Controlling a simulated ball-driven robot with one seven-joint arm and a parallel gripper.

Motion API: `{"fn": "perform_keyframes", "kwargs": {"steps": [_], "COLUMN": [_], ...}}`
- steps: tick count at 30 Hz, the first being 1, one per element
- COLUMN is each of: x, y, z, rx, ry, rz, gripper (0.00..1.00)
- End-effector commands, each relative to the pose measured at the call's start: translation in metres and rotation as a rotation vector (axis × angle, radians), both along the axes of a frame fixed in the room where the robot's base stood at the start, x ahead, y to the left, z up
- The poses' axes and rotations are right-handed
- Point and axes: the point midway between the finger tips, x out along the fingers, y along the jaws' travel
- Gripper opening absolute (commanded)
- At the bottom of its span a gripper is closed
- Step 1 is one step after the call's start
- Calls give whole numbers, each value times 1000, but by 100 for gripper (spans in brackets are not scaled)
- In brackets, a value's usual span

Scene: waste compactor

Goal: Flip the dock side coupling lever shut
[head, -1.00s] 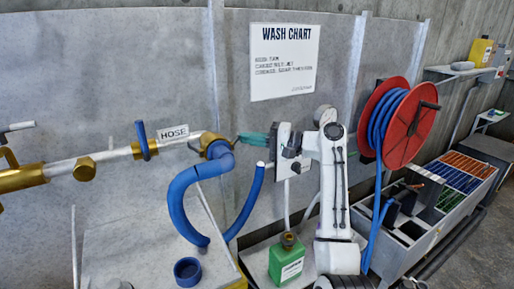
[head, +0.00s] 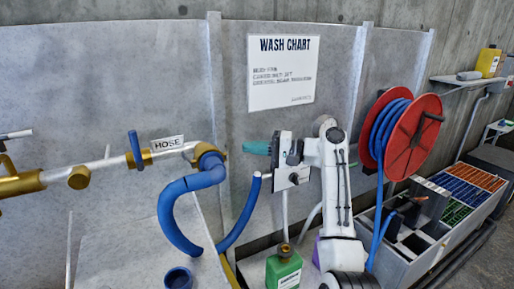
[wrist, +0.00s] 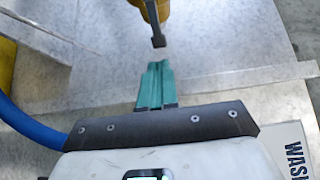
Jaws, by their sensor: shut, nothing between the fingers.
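The brass coupling (head: 207,152) sits at the end of the pale pipe in the head view, where the blue hose (head: 190,185) joins it. In the wrist view, the brass coupling (wrist: 150,10) is at the top. A dark grey lever (wrist: 158,36) sticks out from it toward my gripper. My gripper (head: 245,147) has teal fingers and is to the right of the coupling, apart from it. In the wrist view, my gripper (wrist: 158,64) is shut and empty, its tips just below the lever's end with a small gap.
A blue handle (head: 134,150) stands upright on the pipe beside the HOSE label (head: 168,142). A grey wall panel (head: 110,80) is close behind. A green canister (head: 284,270) stands below my arm. A red hose reel (head: 412,135) is at right.

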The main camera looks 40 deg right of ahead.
Motion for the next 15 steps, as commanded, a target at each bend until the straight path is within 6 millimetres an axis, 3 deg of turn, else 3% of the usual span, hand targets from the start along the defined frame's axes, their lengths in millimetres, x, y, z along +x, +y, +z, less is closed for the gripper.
{"fn": "perform_keyframes", "kwargs": {"steps": [2,15], "x": [1,-41], "y": [1,-50], "z": [-1,-2], "rx": [0,1], "ry": [0,-1], "rz": [3,-1], "gripper": [0,0]}}
